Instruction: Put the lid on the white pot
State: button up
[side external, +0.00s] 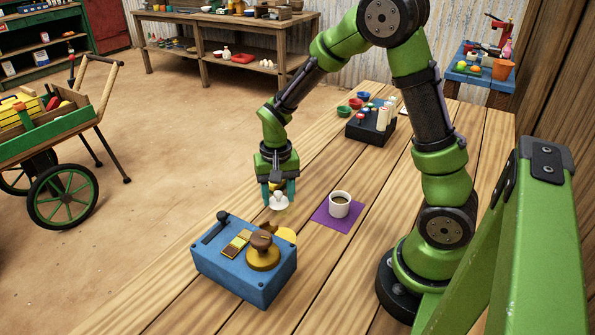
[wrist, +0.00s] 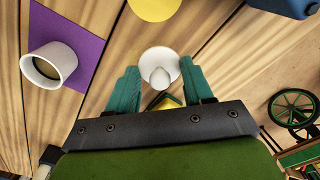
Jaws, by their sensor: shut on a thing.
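My gripper (side external: 279,194) is shut on a white lid (side external: 279,203), which it holds above the wooden table. In the wrist view the lid (wrist: 160,60) is a round white disc with a knob, between the teal fingers of my gripper (wrist: 158,78). The white pot (side external: 340,208) stands upright and uncovered on a purple mat (side external: 322,217), to the right of my gripper in the side view. Dark contents show inside it. In the wrist view the pot (wrist: 40,70) is at the left, apart from the lid.
A dark rack (side external: 358,130) with several small items and small bowls are farther back. Bare table lies between gripper and pot.

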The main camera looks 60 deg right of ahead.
jog(key=s, duration=0.7)
jog(key=shift+a+r, duration=0.35)
jog(key=shift+s+d, duration=0.15)
jog(key=shift+s, duration=0.15)
jog(key=s+d+r, duration=0.5)
jog(key=d+r, duration=0.1)
jog(key=d, duration=0.3)
jog(key=shift+w+d+f, duration=0.1)
jog(key=shift+w+f, duration=0.05)
jog(key=shift+f, duration=1.25)
jog(key=shift+w+d+f, duration=0.1)
jog(key=shift+f, duration=1.3)
jog(key=shift+a+f, duration=0.1)
jog(key=shift+f, duration=0.05)
jog(key=o, duration=1.5)
